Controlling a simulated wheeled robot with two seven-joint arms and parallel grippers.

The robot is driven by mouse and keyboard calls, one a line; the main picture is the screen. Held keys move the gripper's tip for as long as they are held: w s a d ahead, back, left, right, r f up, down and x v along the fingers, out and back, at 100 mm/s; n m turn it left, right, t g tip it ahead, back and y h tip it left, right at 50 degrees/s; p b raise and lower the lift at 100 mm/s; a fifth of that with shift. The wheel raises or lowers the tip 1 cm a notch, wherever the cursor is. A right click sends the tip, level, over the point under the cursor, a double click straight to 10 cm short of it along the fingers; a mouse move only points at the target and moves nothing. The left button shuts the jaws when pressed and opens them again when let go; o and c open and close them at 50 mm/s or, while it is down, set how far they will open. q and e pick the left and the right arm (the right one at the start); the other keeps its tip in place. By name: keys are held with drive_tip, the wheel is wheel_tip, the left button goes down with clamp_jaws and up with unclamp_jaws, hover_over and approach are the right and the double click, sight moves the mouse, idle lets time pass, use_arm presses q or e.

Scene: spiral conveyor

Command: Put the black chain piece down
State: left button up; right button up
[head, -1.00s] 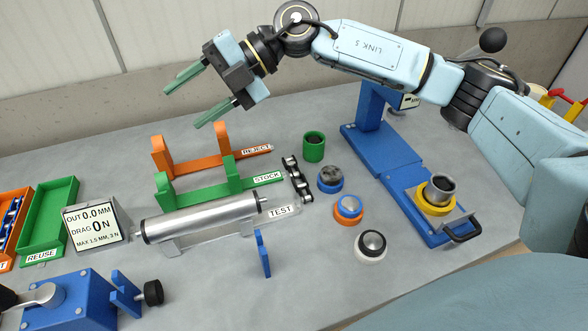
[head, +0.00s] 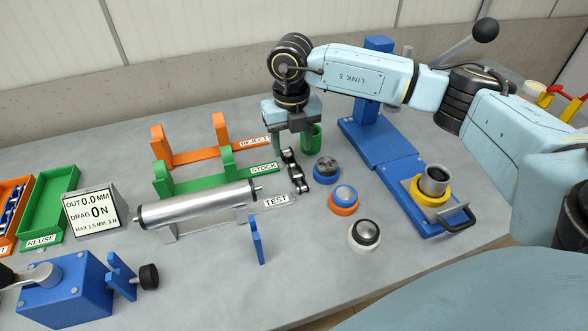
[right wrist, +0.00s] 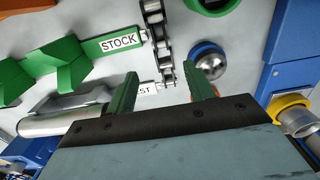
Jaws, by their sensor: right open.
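The black chain piece (head: 296,172) lies on the grey table, just right of the STOCK and TEST labels. It also shows in the right wrist view (right wrist: 156,40), running away from the gripper with its near end in line with the gap between the fingers. My right gripper (head: 295,140) points down above the table near the chain's far end. Its green fingers are spread apart and empty in the right wrist view (right wrist: 163,84). The chain looks apart from both fingers. My left gripper is not in view.
A green cup (head: 314,142) stands close behind the right gripper. Blue (head: 326,170), orange (head: 343,201) and white (head: 364,235) ringed parts stand right of the chain. A steel roller (head: 195,206) and the green STOCK cradle (head: 200,182) lie to its left. A blue press (head: 390,150) stands right.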

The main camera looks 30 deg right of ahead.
sight(294, 167)
drive_tip(key=f, duration=0.6)
drive_tip(key=shift+s+d+f, duration=0.15)
drive_tip(key=shift+d+f, duration=0.05)
drive_tip(key=shift+f, duration=0.1)
clamp_jaws()
